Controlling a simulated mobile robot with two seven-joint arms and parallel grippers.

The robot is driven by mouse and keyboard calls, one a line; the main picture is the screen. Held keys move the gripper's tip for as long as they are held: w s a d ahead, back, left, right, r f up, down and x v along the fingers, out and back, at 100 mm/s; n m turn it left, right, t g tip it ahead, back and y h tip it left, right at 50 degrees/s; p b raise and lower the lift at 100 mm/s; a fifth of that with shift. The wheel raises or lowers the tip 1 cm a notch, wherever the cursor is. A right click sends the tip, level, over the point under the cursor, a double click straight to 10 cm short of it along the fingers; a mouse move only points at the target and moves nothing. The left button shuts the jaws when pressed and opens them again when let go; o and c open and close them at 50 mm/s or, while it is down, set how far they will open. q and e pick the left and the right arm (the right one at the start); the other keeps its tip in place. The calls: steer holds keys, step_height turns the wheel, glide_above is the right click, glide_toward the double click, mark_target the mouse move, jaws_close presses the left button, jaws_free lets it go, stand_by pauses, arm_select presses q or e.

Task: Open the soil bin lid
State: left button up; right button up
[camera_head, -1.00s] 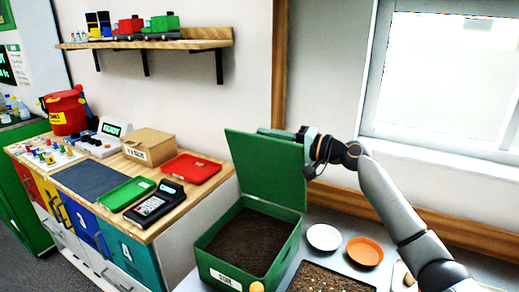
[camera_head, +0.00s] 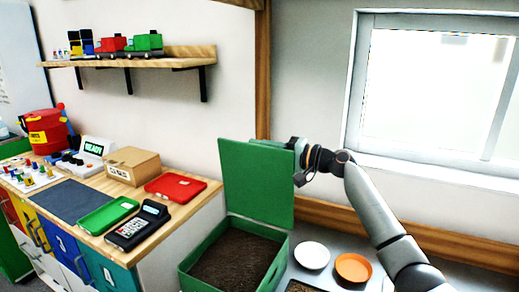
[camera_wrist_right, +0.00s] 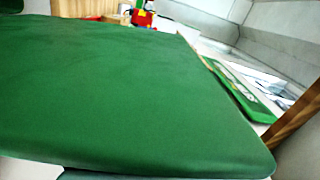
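The green soil bin (camera_head: 268,278) stands at the lower middle of the head view with dark soil (camera_head: 237,260) showing inside. Its green lid (camera_head: 255,185) stands raised, nearly upright, at the back of the bin. My right gripper (camera_head: 290,145) is at the lid's top right edge, seemingly touching it; its fingers are mostly hidden, so whether they are closed on the lid is unclear. In the right wrist view the green lid (camera_wrist_right: 130,95) fills most of the picture, with a sliver of a finger at the bottom. My left gripper is out of view.
A white dish (camera_head: 312,255) and an orange dish (camera_head: 353,267) sit right of the bin. The wooden counter (camera_head: 165,222) at left holds a green tray (camera_head: 107,215), a red tray (camera_head: 175,187) and a dark handheld device (camera_head: 137,228). A window is behind my right arm.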

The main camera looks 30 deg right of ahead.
steer(key=o, duration=0.3)
steer(key=shift+o, duration=0.2)
steer(key=shift+s+d+f, duration=0.1)
steer(key=shift+s+d, duration=0.25)
steer(key=shift+s, duration=0.1)
steer(key=b+v, duration=0.3)
steer(key=v, duration=0.8)
steer(key=shift+s, duration=0.2)
steer(key=shift+d, duration=0.1)
